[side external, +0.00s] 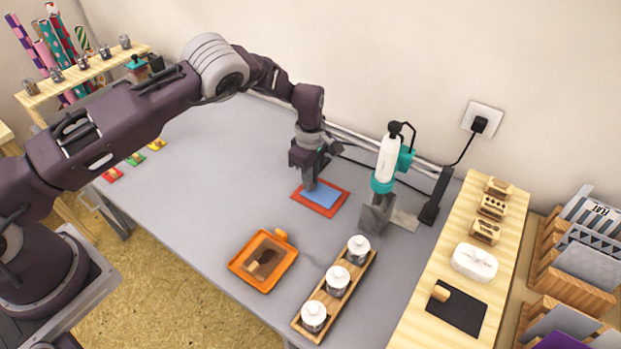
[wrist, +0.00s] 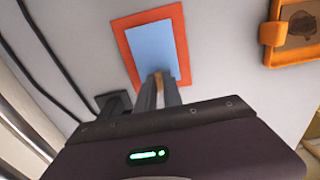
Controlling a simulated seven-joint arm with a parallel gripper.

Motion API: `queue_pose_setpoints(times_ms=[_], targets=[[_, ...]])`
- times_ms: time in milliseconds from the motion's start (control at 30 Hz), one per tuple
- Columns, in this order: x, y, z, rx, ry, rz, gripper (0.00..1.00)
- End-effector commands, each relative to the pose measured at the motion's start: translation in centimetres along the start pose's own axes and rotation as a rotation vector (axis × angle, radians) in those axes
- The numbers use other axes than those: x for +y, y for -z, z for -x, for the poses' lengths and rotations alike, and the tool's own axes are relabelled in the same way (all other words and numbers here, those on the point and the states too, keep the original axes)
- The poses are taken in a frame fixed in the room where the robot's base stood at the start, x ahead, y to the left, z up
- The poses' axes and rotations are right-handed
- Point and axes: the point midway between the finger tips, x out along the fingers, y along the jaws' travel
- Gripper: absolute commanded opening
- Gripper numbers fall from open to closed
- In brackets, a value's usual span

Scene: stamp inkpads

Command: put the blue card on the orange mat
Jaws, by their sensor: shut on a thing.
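The blue card (side external: 322,195) is within the outline of the orange mat (side external: 310,206), whose red-orange border shows around it. In the wrist view the blue card (wrist: 150,46) is nearly square to the orange mat (wrist: 124,47). My gripper (side external: 310,187) points down at one edge of the card. In the wrist view my gripper (wrist: 161,80) is shut on a small tan grip at the card's near edge, partly hidden by the fingers. The card looks flat and very close to the mat; I cannot tell whether it touches.
A teal and white press (side external: 386,165) stands right of the mat. An orange inkpad (side external: 238,265) and a wooden tray (side external: 298,323) with white-lidded jars are in front. The table's middle is clear.

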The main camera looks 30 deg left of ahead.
Motion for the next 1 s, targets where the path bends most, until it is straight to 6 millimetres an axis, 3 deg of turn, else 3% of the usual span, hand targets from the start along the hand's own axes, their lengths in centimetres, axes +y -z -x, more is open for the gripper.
queue_pose_setpoints(times_ms=[100, 133, 233, 567, 667, 900, 1000], targets=[[0.0, 0.0, -0.3, 0.0, 0.001, 0.0, 0.0], [0.0, 0.0, -0.3, 0.0, 0.001, 0.0, 0.15], [0.0, 0.0, -0.2, 0.0, 0.001, 0.0, 0.33], [0.0, 0.0, 0.1, 0.0, -0.001, 0.0, 0.33], [0.1, -0.1, 1.9, 0.0, -0.002, -0.001, 0.33], [0.1, -0.1, 8.4, -0.001, -0.004, -0.002, 0.33], [0.1, 0.0, 10.4, 0.0, -0.002, -0.001, 0.33]])
